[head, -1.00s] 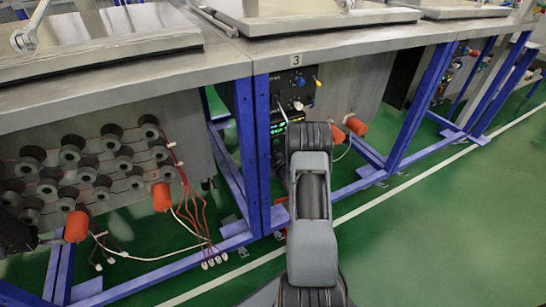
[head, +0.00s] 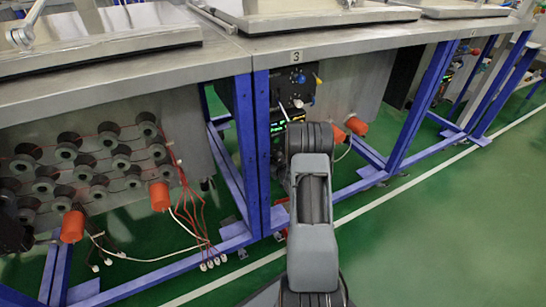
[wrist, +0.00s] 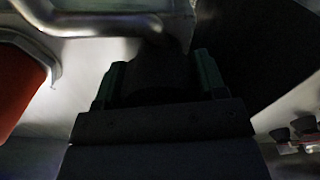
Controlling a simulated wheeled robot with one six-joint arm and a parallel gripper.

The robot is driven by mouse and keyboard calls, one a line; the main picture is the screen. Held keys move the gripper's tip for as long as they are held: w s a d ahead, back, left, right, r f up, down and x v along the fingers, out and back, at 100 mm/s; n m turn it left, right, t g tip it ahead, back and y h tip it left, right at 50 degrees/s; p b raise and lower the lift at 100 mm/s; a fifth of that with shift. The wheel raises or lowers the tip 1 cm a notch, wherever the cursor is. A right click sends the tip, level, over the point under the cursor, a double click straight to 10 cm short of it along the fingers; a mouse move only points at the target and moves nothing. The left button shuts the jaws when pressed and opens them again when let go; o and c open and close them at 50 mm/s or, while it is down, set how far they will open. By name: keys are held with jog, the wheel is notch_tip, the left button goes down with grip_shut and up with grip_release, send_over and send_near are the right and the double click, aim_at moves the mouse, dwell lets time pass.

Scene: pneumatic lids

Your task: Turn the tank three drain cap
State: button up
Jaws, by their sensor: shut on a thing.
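In the wrist view my gripper (wrist: 158,84) points up the picture, with a greenish finger on each side. It is shut on a dark, rounded thing (wrist: 153,68) between the fingers, which looks like the drain cap. It sits just below a bent metal pipe (wrist: 100,24). The view is dark, so the cap's outline and how far it is turned cannot be told. In the head view my own arm reaches under the bench marked 3 (head: 296,56) and hides the gripper and the cap.
A red-orange cylinder (wrist: 20,85) is close on the left in the wrist view. Small knobs (wrist: 290,134) show at lower right. Under the bench are a black control panel (head: 290,90), orange cylinders (head: 356,125) and blue frame legs (head: 262,150). Green floor is clear at right.

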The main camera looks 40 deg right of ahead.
dwell(0.3)
jog(key=o, duration=0.9)
jog(key=s+p, duration=0.1)
jog(key=s, duration=0.3)
jog(key=s+a+p, duration=0.1)
jog(key=s, duration=0.4)
jog(key=s+a+p, duration=0.1)
jog(key=s, duration=0.3)
jog(key=shift+s, duration=0.35)
